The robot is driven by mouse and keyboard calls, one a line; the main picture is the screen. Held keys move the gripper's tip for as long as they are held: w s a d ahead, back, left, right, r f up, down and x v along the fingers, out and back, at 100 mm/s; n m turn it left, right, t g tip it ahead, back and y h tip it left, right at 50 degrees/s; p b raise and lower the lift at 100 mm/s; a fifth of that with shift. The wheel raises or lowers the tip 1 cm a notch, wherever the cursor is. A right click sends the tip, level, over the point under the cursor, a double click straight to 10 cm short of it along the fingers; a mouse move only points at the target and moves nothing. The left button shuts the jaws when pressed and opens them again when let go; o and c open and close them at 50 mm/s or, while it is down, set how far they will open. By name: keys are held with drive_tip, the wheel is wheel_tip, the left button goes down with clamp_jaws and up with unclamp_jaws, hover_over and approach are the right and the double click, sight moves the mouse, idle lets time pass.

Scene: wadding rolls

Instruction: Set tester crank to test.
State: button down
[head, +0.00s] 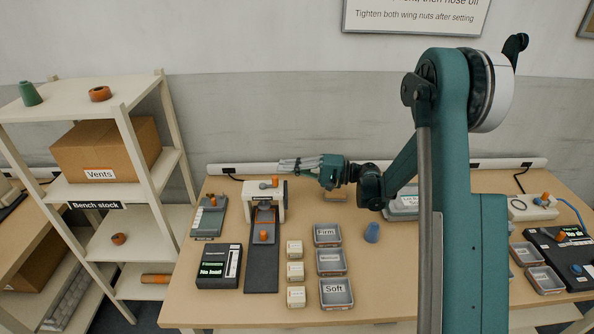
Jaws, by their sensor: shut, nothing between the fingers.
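The tester is probably the white frame (279,203) standing over a dark sliding bed on the bench. A small crank-like part with an orange knob (275,181) sits on top of the frame; its setting is too small to read. A second orange knob (263,235) is on the bed in front. A black display box (218,268) stands to the left, with small green and white text. My gripper (284,164) is shut and empty, pointing left. In the picture it appears just above and behind the frame's top; contact with the crank cannot be made out.
Labelled trays (327,235), one reading Firm and one Soft, and several cream blocks (295,270) lie right of the bed. A grey device (209,217) stands left of the frame. A shelf (130,130) is farther left.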

sight(283, 182)
drive_tip(key=shift+s+a+b, duration=0.3)
drive_tip(key=shift+s, duration=0.65)
drive_tip(key=shift+s+a+b, duration=0.25)
drive_tip(key=shift+s, duration=0.65)
drive_tip(key=shift+s+m+t, duration=0.3)
drive_tip(key=shift+m+t, duration=0.2)
drive_tip(key=shift+t, duration=0.2)
